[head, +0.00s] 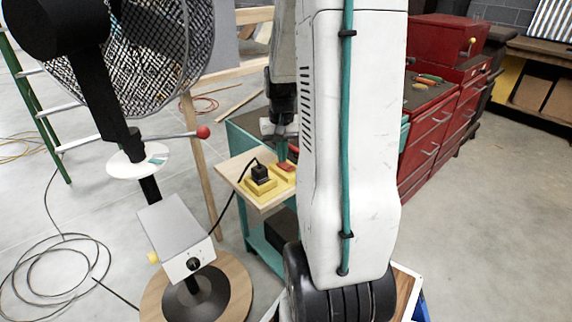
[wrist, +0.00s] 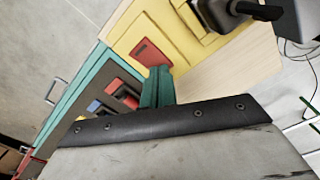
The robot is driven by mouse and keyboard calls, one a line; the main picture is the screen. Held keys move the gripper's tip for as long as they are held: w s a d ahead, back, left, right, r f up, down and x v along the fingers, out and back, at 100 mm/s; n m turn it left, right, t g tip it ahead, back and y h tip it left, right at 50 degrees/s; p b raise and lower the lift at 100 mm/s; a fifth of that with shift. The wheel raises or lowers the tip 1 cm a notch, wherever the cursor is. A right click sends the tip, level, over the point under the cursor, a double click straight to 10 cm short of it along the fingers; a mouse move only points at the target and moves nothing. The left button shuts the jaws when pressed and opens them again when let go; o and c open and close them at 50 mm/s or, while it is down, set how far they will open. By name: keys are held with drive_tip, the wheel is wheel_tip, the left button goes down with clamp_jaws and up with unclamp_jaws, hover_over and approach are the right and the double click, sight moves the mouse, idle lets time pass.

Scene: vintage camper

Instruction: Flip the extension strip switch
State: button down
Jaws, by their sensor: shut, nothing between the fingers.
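The yellow extension strip (head: 262,187) lies on a light wooden board (head: 240,166), with a black plug (head: 260,173) seated in it. In the wrist view the strip (wrist: 193,42) fills the upper middle, and its red rocker switch (wrist: 146,50) shows near the centre. My gripper (wrist: 157,82) is shut and empty, its teal fingers pointing at the strip. The fingertips appear just below the red switch in that view; I cannot tell if they touch it. In the head view my white arm hides part of the strip's right end.
A fan on a grey control box (head: 176,240) stands left, with a red-tipped lever (head: 202,132). The board rests on a teal cart (head: 262,240). A red tool cabinet (head: 435,140) stands right. Black cable (head: 50,270) lies on the floor at left.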

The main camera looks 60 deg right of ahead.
wheel_tip(320, 180, up, 6)
drive_tip(key=shift+r, duration=0.2)
idle(0.4)
idle(0.5)
drive_tip(key=s+a+r+n, duration=0.2)
drive_tip(key=s+a+n, duration=0.1)
drive_tip(key=a, duration=0.7)
drive_tip(key=s+a+r+n+t, duration=0.1)
drive_tip(key=s+a+r+n, duration=0.2)
drive_tip(key=a, duration=0.7)
drive_tip(key=s+a+r+n, duration=0.2)
drive_tip(key=s+a, duration=0.4)
drive_tip(key=a, duration=0.4)
drive_tip(key=shift+s+r+n, duration=0.35)
drive_tip(key=shift+r+n, duration=0.05)
drive_tip(key=shift+r, duration=0.35)
drive_tip(key=shift+a, duration=0.1)
